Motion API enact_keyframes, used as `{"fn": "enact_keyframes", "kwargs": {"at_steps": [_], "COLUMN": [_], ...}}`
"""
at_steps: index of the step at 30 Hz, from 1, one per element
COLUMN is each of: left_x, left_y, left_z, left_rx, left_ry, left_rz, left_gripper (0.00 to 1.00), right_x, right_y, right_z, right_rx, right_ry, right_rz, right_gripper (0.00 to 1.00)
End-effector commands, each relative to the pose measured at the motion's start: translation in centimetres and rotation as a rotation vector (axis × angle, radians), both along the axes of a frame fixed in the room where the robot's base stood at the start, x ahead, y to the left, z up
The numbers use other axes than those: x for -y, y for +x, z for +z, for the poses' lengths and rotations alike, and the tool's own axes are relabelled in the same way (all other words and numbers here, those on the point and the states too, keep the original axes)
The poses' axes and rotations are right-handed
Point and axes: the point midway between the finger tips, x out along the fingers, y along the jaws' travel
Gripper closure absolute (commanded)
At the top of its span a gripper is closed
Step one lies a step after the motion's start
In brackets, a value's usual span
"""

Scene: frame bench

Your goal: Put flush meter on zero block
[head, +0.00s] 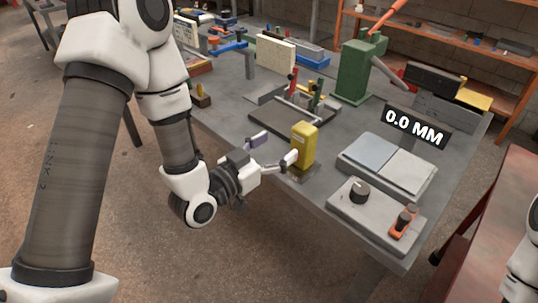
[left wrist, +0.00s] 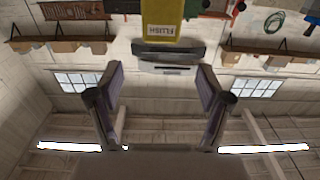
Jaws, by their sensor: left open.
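The flush meter (head: 304,146) is a yellow upright block near the table's front edge in the head view. It stands on or just over a small dull plate (head: 303,171). In the left wrist view its face (left wrist: 161,22) shows upside down with the word FLUSH, cut by the top edge. My left gripper (head: 274,149) is open and empty, its fingers spread beside the meter; in the head view one fingertip overlaps the meter's left edge, contact unclear. I cannot tell which piece is the zero block. My right gripper is out of view.
A 0.0 MM display (head: 416,127) stands behind a base with two pale plates (head: 350,166). A control box (head: 377,212) with a knob is at the front right corner. A dark fixture plate (head: 293,124) and green press (head: 355,72) stand farther back.

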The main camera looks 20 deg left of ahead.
Motion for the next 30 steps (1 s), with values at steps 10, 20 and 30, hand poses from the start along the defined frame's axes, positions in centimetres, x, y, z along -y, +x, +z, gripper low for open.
{"fn": "enact_keyframes", "kwargs": {"at_steps": [10,20,30], "left_x": [-0.8,-0.5,-3.4], "left_y": [-2.2,-2.9,-21.0], "left_z": [0.6,-3.3,-26.2], "left_rx": [-0.005,-0.129,-1.338], "left_ry": [0.005,0.035,0.224], "left_rz": [-0.001,-0.004,0.199], "left_gripper": [0.22,0.22,0.22], "right_x": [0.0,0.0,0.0], "right_y": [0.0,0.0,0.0], "right_z": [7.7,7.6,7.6], "right_rx": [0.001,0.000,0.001], "right_ry": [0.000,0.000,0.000], "right_rz": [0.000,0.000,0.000], "right_gripper": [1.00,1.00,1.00]}}
